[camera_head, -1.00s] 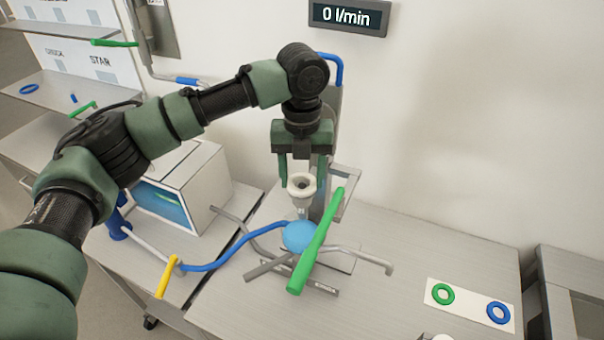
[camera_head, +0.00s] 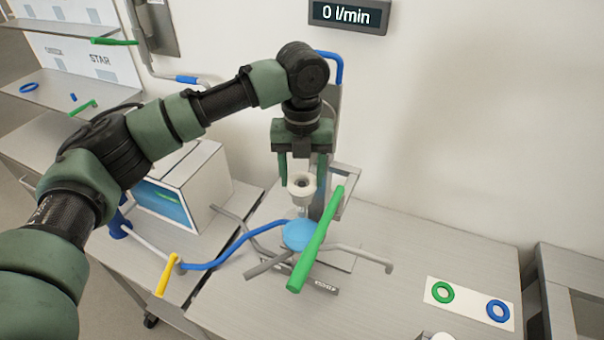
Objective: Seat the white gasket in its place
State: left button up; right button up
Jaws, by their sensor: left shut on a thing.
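My left gripper (camera_head: 301,178) points down with one finger on each side of the white gasket (camera_head: 301,190) and is shut on it. The gasket is a thick white ring with a dark hole. It is at the top of a small grey seat on the stand, above a round blue part (camera_head: 299,235). I cannot tell whether it is fully down in its place, as the fingers and the ring hide the contact. My right gripper is not in view.
A long green handle (camera_head: 315,240) leans up close to the right of the gasket. A blue hose (camera_head: 225,259) with a yellow handle (camera_head: 166,276) runs left. A white card (camera_head: 470,304) holds a green and a blue ring. The right tabletop is mostly clear.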

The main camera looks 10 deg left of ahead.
pick_arm(q)
jog(key=shift+f, duration=0.2)
dwell(0.5)
jog(key=o, duration=1.4)
jog(key=shift+r, duration=3.5)
